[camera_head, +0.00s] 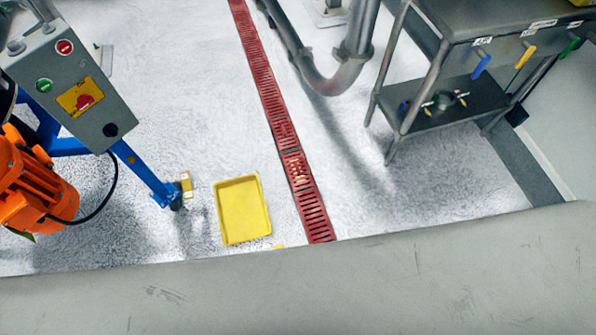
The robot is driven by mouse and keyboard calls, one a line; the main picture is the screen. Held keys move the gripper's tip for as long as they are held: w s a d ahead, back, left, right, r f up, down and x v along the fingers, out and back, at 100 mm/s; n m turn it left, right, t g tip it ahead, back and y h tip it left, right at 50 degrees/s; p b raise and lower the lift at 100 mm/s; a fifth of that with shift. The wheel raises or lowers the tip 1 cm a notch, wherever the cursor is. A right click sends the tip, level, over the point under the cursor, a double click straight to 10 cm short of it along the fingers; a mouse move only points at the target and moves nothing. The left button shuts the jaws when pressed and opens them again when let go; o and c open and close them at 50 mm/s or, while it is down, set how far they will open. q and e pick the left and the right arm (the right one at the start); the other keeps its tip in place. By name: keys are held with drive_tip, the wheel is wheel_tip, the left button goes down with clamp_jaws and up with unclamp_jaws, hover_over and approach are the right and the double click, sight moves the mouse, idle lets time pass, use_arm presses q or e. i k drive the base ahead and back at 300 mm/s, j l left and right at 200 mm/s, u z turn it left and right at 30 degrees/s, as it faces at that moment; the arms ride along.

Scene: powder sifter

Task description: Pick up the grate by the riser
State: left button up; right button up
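A line of red slotted floor grates (272,104) runs from the top of the view down to the grey surface in front. A dark gap crosses the line near its middle, above the nearest stretch of red grate (312,208). A grey metal pipe (347,72) bends in a U to the right of the grates and rises out of the top of the view; I cannot tell if it is the riser. Neither of my grippers is in view.
A yellow tray (242,210) lies on the floor left of the grates. A blue-legged machine with a control box (75,85) and orange motor (30,185) stands at left. A metal table (480,20) stands at right. A scuffed grey surface (300,290) fills the front.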

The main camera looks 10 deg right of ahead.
sight(296, 166)
drive_tip(key=k+u, duration=0.3)
drive_tip(key=k+j+u, duration=0.15)
drive_tip(key=k+u, duration=0.15)
drive_tip(key=i+l+u, duration=0.2)
drive_tip(key=l, duration=0.15)
drive_tip(key=i+l+u, duration=0.25)
drive_tip(key=l, duration=0.15)
drive_tip(key=l+u, duration=0.2)
drive_tip(key=l, duration=0.2)
drive_tip(key=i+l+u, duration=0.2)
drive_tip(key=l, duration=0.25)
drive_tip(key=k, duration=0.05)
